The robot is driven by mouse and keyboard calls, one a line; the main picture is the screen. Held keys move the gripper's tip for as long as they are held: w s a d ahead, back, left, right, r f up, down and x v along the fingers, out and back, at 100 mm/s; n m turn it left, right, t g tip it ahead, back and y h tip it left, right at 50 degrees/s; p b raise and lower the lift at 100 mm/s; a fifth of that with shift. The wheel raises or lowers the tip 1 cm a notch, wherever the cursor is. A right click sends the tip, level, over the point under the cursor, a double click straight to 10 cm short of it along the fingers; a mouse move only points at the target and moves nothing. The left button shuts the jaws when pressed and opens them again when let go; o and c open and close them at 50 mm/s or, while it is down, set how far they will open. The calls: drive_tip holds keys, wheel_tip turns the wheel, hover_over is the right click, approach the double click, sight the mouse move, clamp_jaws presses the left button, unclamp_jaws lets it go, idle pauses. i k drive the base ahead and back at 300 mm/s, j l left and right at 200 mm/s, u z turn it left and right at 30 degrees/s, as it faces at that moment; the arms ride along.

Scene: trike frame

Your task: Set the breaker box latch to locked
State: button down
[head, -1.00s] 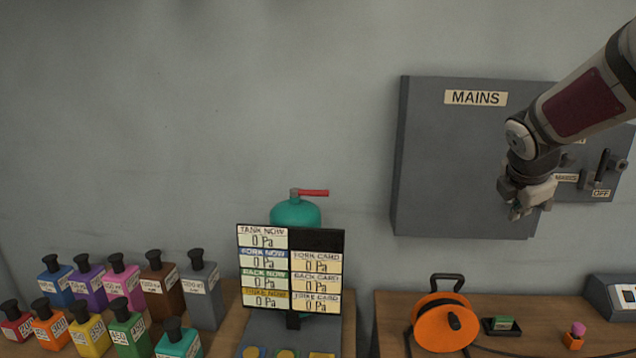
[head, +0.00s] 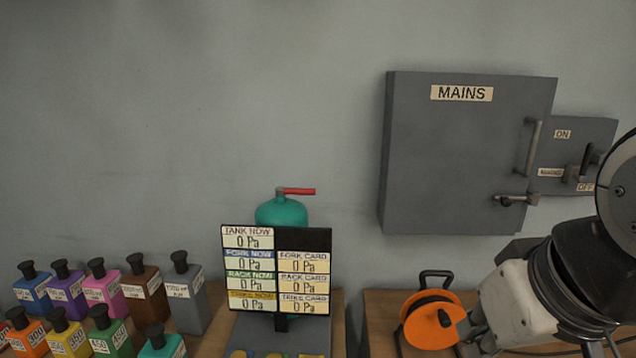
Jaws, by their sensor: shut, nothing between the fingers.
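The breaker box (head: 450,150) is a grey wall cabinet labelled MAINS, and its door looks closed. Its latch (head: 516,200) is a small metal lever near the lower right edge of the door. The lever lies roughly horizontal, pointing right. A vertical pull handle (head: 533,147) sits above it. My gripper (head: 470,338) is at the bottom right, below the box and apart from the latch. It is shut and empty, with its fingertips partly hard to make out against the reel.
A switch panel (head: 600,135) with ON and OFF labels and a lever adjoins the box on the right. An orange cable reel (head: 428,325) stands on the bench below. A gauge board (head: 315,240), a teal tank (head: 281,211) and several coloured bottles stand left.

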sight(506, 201)
drive_tip(key=z, duration=0.85)
